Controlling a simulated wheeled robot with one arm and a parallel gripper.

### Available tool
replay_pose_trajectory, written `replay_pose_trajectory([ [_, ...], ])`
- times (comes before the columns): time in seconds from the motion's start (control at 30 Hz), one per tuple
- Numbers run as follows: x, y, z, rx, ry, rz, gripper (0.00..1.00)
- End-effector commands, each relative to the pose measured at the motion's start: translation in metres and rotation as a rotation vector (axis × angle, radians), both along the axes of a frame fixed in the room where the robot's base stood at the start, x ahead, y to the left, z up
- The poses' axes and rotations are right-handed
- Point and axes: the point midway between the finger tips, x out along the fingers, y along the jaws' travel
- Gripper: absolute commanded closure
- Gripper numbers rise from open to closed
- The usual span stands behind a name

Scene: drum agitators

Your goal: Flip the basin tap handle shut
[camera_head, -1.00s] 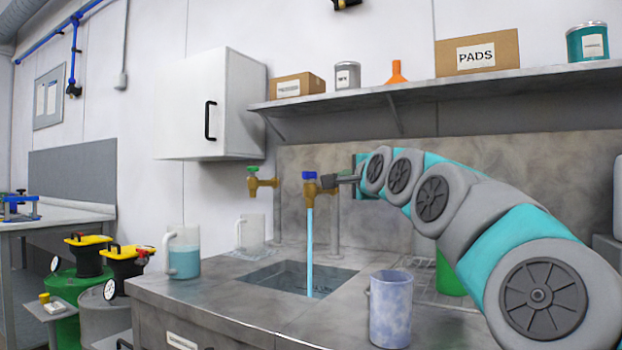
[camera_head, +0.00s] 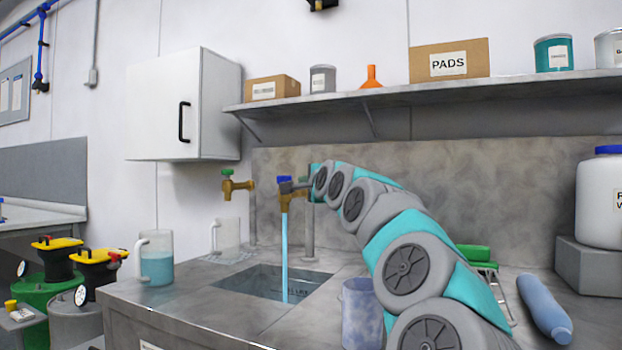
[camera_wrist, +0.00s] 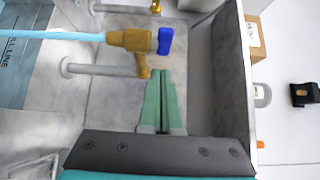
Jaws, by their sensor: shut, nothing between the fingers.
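The brass basin tap (camera_head: 285,195) has a blue handle (camera_head: 283,179) on top, and a blue stream of water (camera_head: 285,250) runs from it into the sink basin (camera_head: 262,281). In the wrist view the tap body (camera_wrist: 128,40) and its blue handle (camera_wrist: 165,41) lie just beyond my fingertips. My gripper (camera_wrist: 160,74) is shut and empty, its green fingers side by side. In the head view my gripper (camera_head: 298,186) is beside the tap on its right, partly overlapping it. I cannot tell whether it touches the handle.
A second brass tap with a green handle (camera_head: 227,172) is to the left. A jug of blue liquid (camera_head: 156,258), a clear jug (camera_head: 226,237) and a bluish mug (camera_head: 361,310) stand on the counter. A shelf (camera_head: 420,96) runs above, and a white cabinet (camera_head: 185,105) hangs at left.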

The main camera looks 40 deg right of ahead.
Motion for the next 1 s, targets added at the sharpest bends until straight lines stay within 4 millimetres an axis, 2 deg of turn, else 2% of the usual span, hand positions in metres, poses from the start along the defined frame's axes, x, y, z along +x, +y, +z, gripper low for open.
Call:
replay_pose_trajectory([
  [0.1,0.018,0.006,0.0,-0.001,0.004,0.0,1.0],
  [0.33,0.035,0.013,0.0,0.0,0.001,0.0,1.0],
  [0.77,0.037,0.014,0.0,0.001,0.0,-0.002,1.0],
  [1.0,0.035,0.008,-0.003,-0.003,0.001,-0.032,1.0],
])
